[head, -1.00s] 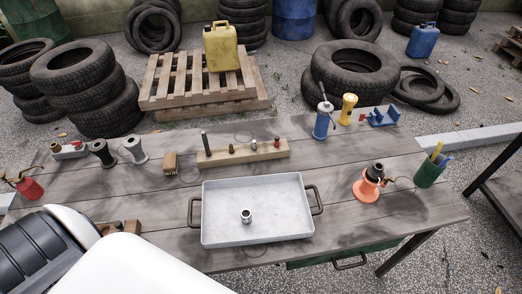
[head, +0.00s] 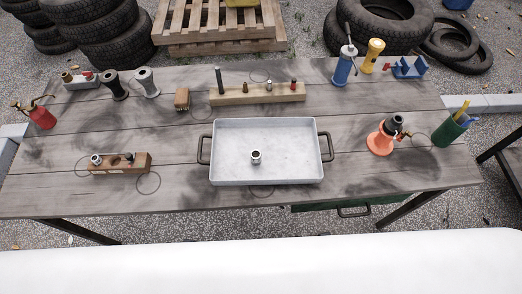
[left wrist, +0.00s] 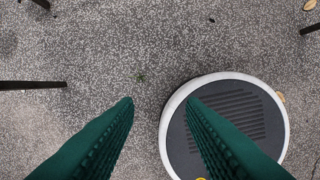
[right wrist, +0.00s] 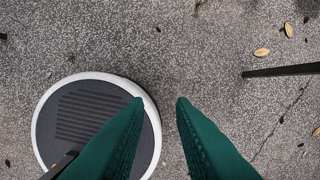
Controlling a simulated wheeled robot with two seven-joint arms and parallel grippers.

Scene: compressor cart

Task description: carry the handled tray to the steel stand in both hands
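The handled tray (head: 220,170) is a shallow grey-white metal tray lying flat on the wooden table. It has a dark handle on its left side (head: 204,149) and another on its right side (head: 327,146). A small metal fitting (head: 256,157) stands inside it. My left gripper (left wrist: 160,100) is open and empty above the floor in the left wrist view. My right gripper (right wrist: 161,100) is open and empty above the floor in the right wrist view. Neither gripper shows in the head view. I cannot identify the steel stand for certain; part of a dark-framed surface (head: 510,158) shows at the right edge.
The wooden table (head: 60,190) holds a wooden block (head: 135,164) left of the tray and a rail with fittings (head: 258,94) behind it. An orange-based item (head: 380,142) and a green cup (head: 449,131) stand to its right. A green drawer (head: 320,207) hangs under the front edge.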

